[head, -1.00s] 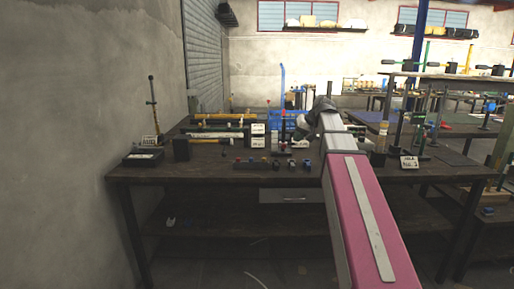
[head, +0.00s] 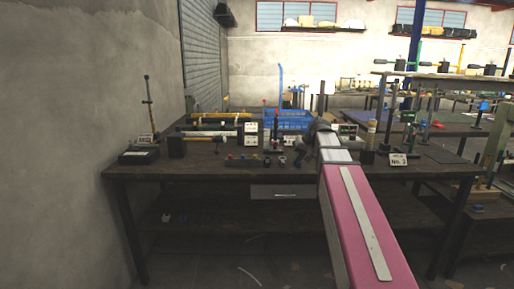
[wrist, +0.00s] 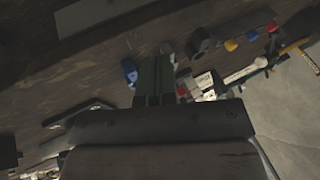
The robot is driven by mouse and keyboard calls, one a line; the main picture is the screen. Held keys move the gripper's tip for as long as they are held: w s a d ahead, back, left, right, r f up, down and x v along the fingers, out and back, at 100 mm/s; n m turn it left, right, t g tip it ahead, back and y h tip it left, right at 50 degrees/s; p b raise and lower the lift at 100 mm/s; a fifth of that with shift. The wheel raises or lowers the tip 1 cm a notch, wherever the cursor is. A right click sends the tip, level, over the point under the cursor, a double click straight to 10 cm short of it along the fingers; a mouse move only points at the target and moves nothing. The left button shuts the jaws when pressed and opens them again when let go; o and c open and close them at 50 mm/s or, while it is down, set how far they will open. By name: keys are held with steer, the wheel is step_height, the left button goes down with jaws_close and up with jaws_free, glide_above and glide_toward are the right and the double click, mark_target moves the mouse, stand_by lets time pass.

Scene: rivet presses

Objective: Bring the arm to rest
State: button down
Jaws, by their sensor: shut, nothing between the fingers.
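My arm, with its pink link, reaches forward over the dark workbench (head: 215,172) in the head view. Its end is bent down above the middle of the bench and partly hidden by my own links. In the wrist view my gripper (wrist: 156,66) shows as two dark fingers side by side. It is shut and holds nothing. Small blue, red and yellow items and white cards lie beyond and beside the fingertips there.
A blue crate (head: 287,118) stands at the back of the bench. Small coloured parts (head: 243,161) lie near its front. A black box (head: 139,155) is at the left by the wall. A white sign (head: 397,160) stands at the right.

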steer(key=s+f+g+h, duration=0.1)
steer(key=s+f, duration=0.6)
steer(key=f, duration=0.4)
steer(key=s+d+f+g+h, duration=0.1)
steer(key=s+f+h, duration=0.1)
steer(key=s+f, duration=0.5)
steer(key=s+f+g+h, duration=0.1)
steer(key=s+f, duration=0.6)
steer(key=f, duration=0.7)
steer(key=shift+s+d+f+m+g+h, duration=0.15)
steer(key=shift+d+f+m+g+h, duration=0.15)
steer(key=shift+m+g+h, duration=0.15)
